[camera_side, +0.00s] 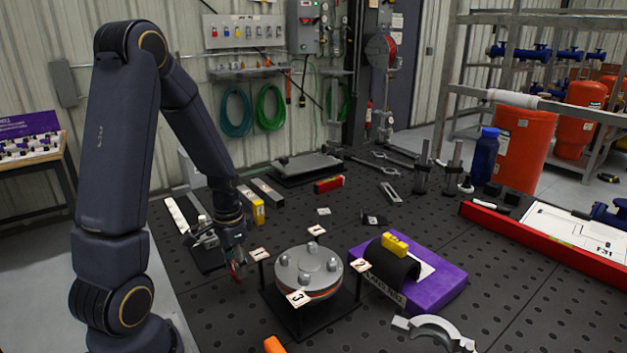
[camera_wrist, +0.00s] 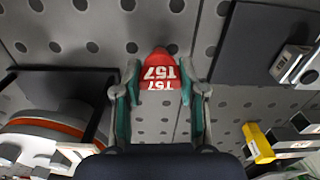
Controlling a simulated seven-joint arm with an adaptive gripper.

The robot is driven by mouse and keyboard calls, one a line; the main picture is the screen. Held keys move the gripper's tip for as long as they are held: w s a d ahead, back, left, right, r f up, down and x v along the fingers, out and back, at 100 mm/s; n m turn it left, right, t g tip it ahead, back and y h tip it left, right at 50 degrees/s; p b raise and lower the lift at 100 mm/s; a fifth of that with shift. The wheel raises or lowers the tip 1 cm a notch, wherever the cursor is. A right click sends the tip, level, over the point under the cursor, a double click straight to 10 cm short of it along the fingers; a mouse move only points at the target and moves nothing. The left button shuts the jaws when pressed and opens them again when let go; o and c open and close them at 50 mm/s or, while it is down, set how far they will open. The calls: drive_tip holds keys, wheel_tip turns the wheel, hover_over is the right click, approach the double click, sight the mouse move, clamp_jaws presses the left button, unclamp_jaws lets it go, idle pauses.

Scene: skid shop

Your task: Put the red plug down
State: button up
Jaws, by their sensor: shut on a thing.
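The red plug (camera_wrist: 160,72) is marked T57 in white and sits between the fingers of my gripper (camera_wrist: 160,88) in the wrist view. My gripper is shut on it. In the side view my gripper (camera_side: 235,262) points down at the left part of the dark perforated table (camera_side: 400,325), left of the round grey flange. The plug shows there as a small red piece (camera_side: 236,269) at the fingertips, low over the table. I cannot tell whether it touches the table.
The grey flange (camera_side: 308,268) with numbered tags stands just right of my gripper; its edge also shows in the wrist view (camera_wrist: 50,135). A purple block (camera_side: 440,285) with a black saddle lies farther right. A yellow block (camera_side: 257,210) stands behind.

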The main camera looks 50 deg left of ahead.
drive_tip(key=shift+f, duration=0.2)
drive_tip(key=o, duration=1.1)
drive_tip(key=shift+r, duration=0.1)
wheel_tip(320, 180, up, 16)
drive_tip(key=d+r+t, duration=0.1)
drive_tip(key=d, duration=0.2)
drive_tip(key=d+r+t, duration=0.1)
drive_tip(key=d, duration=0.2)
drive_tip(key=d+r, duration=0.2)
drive_tip(key=d, duration=0.1)
drive_tip(key=shift+d+r+m+t+y, duration=0.1)
drive_tip(key=shift+d+m+t+y, duration=0.3)
drive_tip(key=shift+o, duration=0.7)
drive_tip(key=s+d+t, duration=0.2)
drive_tip(key=s+d, duration=0.1)
drive_tip(key=d, duration=0.4)
drive_tip(key=shift+d+r+t+h, duration=0.15)
drive_tip(key=shift+r+t+h, duration=0.25)
